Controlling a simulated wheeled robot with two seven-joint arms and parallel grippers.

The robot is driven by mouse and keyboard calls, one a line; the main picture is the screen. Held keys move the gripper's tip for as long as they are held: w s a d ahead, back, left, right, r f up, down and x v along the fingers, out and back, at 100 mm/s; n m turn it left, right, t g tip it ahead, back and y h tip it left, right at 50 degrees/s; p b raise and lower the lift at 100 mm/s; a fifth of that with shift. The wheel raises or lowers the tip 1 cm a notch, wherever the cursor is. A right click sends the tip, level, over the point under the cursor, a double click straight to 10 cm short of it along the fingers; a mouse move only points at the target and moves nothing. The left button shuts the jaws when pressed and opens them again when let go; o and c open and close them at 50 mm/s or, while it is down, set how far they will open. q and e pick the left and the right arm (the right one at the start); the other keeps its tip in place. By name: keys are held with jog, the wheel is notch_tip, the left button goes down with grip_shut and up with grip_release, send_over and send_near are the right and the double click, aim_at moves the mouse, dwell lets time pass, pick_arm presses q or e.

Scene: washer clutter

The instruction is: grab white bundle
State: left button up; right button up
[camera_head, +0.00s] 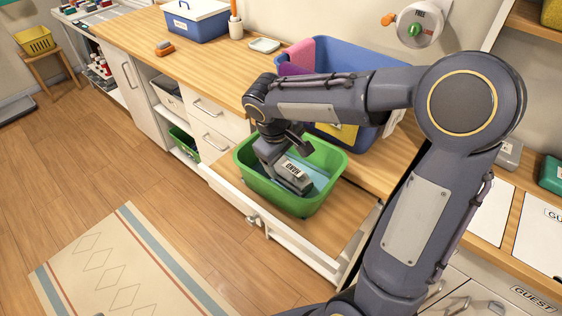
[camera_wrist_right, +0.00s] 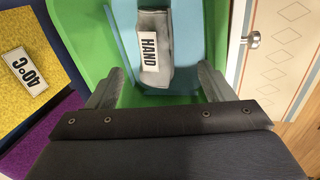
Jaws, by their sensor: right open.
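A pale grey bundle with a white HAND label (camera_head: 293,170) lies in the green tub (camera_head: 247,180) on the pulled-out wooden shelf. No purely white bundle stands out. The bundle also shows in the wrist view (camera_wrist_right: 153,72), on top of a light blue piece (camera_wrist_right: 128,45). My right gripper (camera_head: 283,160) is above the tub, pointing down into it. In the wrist view its two fingers (camera_wrist_right: 160,88) are spread wide, with the near end of the bundle between and ahead of them. Nothing shows gripped. My left gripper is not in view.
The large blue bin (camera_head: 352,62) with pink, purple and yellow bundles stands behind the tub, partly hidden by my right arm. A yellow bundle labelled 40°C (camera_wrist_right: 28,75) shows left in the wrist view.

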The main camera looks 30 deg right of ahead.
aim_at(288, 169)
jog(key=w+f, duration=0.1)
jog(key=w+f+b, duration=0.1)
jog(key=shift+f, duration=0.3)
jog(key=x, duration=0.7)
jog(key=shift+s+d+p, duration=0.1)
jog(key=shift+d+p, duration=0.2)
jog(key=shift+d, duration=0.1)
jog(key=shift+r, duration=0.1)
jog(key=c, duration=1.1)
